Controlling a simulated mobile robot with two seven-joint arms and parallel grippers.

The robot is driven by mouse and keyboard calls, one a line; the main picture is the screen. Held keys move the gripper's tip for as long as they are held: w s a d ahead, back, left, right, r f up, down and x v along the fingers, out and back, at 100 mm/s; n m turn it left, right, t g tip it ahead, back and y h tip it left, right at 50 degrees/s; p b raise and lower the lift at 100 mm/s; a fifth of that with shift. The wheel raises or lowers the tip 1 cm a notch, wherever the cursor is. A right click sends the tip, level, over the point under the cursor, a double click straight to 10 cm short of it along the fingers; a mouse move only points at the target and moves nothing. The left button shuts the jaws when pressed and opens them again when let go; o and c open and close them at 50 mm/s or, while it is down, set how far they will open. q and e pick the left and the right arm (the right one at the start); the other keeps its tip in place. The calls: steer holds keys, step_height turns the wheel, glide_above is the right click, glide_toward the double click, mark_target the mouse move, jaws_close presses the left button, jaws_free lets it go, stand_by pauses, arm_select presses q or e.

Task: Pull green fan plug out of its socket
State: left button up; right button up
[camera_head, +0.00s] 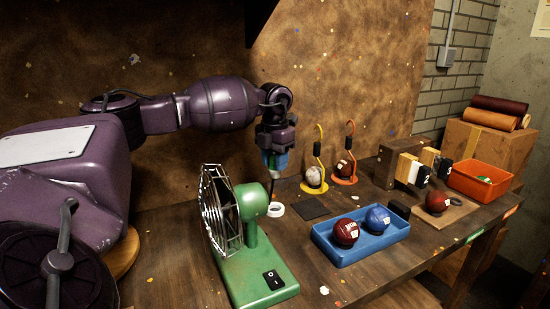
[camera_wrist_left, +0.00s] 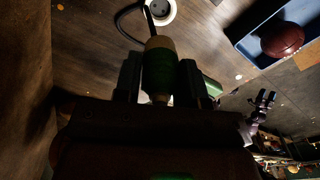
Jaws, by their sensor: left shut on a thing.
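My left gripper (camera_head: 273,168) is shut on the green plug (camera_wrist_left: 160,72), which has a pale collar and stands between the fingers in the left wrist view. A dark slim part extends from the plug toward the white ring-shaped socket (camera_head: 276,209) on the bench. The socket also shows in the left wrist view (camera_wrist_left: 169,14). I cannot tell whether the tip is inside the ring. A dark cord curves beside the plug. The green fan (camera_head: 252,201) with its wire cage stands in front of the socket.
A blue tray (camera_head: 347,259) with a red and a blue ball is to the right. Yellow (camera_head: 314,187) and orange (camera_head: 345,180) hook stands with balls are behind. An orange bin (camera_head: 470,181) stands far right. A brown wall board (camera_head: 330,80) closes off the back.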

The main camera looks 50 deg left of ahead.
mark_target(275, 176)
arm_select(q)
steer(key=shift+f, duration=0.25)
steer(key=shift+f, duration=0.7)
steer(key=shift+f, duration=0.7)
steer(key=shift+f+b, duration=0.35)
steer(key=shift+f, duration=0.35)
steer(key=shift+f, duration=0.55)
